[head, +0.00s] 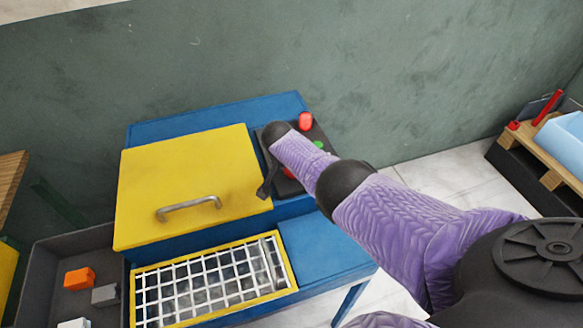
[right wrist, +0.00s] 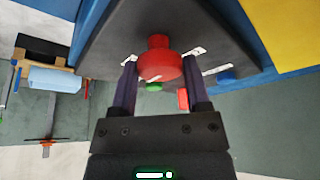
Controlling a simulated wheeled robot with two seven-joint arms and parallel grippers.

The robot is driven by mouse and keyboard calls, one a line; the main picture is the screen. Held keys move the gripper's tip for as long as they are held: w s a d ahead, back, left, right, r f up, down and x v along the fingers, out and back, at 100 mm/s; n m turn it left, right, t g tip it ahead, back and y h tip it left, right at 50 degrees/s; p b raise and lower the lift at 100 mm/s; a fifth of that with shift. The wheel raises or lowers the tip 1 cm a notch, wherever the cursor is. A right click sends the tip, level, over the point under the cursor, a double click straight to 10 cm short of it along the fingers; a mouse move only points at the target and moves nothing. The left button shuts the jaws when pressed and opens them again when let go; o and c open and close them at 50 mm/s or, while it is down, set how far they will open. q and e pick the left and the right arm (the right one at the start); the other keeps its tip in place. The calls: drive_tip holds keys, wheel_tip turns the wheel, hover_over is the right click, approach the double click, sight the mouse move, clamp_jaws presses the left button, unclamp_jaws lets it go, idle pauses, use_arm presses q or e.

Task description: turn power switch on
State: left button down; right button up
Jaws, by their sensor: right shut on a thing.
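A dark control panel (head: 322,137) sits at the right of the blue and yellow press, and its dark surface also fills the top middle of the right wrist view (right wrist: 115,48). A red knob (right wrist: 157,66) on a short red stem stands out from this panel. My right gripper (right wrist: 158,78) is shut on the red knob, with one dark finger on each side of it. In the head view my purple right arm covers much of the panel and I cannot clearly make out the fingers. My left gripper is out of view.
The panel also carries a green button (head: 318,145) and a red lamp-like part (head: 305,121). The yellow lid (head: 190,180) with a metal handle (head: 188,208) lies left of the arm. A white grid (head: 207,283) is in front. A pallet (head: 543,165) with a light-blue block stands far right.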

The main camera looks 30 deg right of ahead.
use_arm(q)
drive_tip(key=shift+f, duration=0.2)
use_arm(e)
drive_tip(key=shift+m, duration=0.4)
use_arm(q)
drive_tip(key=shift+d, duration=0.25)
use_arm(e)
drive_tip(key=o, duration=1.3)
use_arm(q)
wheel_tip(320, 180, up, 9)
drive_tip(key=p, duration=0.8)
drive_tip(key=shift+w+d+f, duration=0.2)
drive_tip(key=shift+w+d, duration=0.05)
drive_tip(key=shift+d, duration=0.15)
use_arm(e)
drive_tip(key=v, duration=1)
drive_tip(key=shift+w, duration=0.15)
